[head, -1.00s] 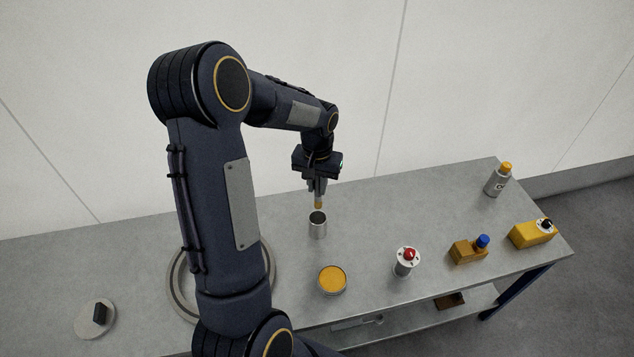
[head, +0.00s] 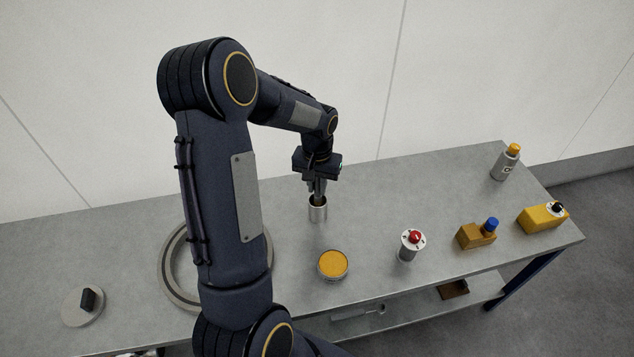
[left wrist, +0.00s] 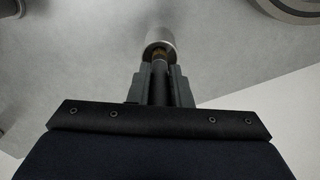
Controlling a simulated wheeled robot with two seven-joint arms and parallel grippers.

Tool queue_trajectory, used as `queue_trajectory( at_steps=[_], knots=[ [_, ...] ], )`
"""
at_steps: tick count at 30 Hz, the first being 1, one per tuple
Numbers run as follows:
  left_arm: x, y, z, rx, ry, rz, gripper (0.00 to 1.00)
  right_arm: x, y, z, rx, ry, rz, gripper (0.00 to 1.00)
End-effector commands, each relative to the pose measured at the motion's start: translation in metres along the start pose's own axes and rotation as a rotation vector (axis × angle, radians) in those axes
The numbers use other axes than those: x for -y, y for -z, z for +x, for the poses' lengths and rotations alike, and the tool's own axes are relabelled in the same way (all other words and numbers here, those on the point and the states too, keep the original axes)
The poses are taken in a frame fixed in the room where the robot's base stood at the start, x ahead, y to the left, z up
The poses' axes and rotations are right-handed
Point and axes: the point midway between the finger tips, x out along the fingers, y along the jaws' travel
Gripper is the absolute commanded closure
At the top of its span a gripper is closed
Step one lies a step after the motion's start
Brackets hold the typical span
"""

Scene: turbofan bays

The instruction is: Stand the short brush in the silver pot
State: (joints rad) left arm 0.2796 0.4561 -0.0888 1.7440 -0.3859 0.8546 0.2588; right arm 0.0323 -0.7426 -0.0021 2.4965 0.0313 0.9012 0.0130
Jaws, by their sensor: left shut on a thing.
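The silver pot (head: 318,213) stands upright on the grey bench, in the middle of the head view. My left gripper (head: 317,193) points down right above its mouth, shut on the short brush. In the left wrist view the dark handle of the short brush (left wrist: 159,82) lies between the fingers of the left gripper (left wrist: 159,75). Its brownish far end reaches the mouth of the silver pot (left wrist: 160,37). In the head view the brush's lower end is hidden by the pot; I cannot tell how deep it sits. My right gripper is not in view.
On the bench (head: 130,235), a yellow-topped round tin (head: 333,265) stands in front of the pot. A red-knobbed post (head: 411,245), a blue-topped brown block (head: 477,235), a yellow box (head: 541,218) and an orange-capped bottle (head: 506,163) stand to the right. A grey ring (head: 174,265) lies left.

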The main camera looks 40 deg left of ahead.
Motion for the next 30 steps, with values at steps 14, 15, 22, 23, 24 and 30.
queue_trajectory(
  at_steps=[14, 15, 22, 23, 24, 30],
  knots=[
    [-0.0001, 0.0, 0.0109, 0.0, 0.0, 0.0, 1.0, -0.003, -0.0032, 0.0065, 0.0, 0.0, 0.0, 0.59],
    [-0.0001, 0.0, 0.0108, 0.0, 0.0, 0.0, 0.79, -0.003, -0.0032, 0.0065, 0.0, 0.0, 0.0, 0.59],
    [0.0, 0.0, 0.0108, 0.0, 0.0, 0.0, 0.57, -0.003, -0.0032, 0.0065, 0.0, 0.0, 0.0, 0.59],
    [0.0, 0.0, 0.0108, 0.0, 0.0, 0.0, 0.57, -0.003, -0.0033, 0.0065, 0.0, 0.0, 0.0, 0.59],
    [0.0001, 0.0, 0.0108, 0.0, 0.0, 0.0, 0.57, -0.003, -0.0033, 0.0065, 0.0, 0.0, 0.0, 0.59],
    [0.0, 0.0004, 0.0067, -0.001, 0.0, 0.0, 0.57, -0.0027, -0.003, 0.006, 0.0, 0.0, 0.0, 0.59]
  ],
)
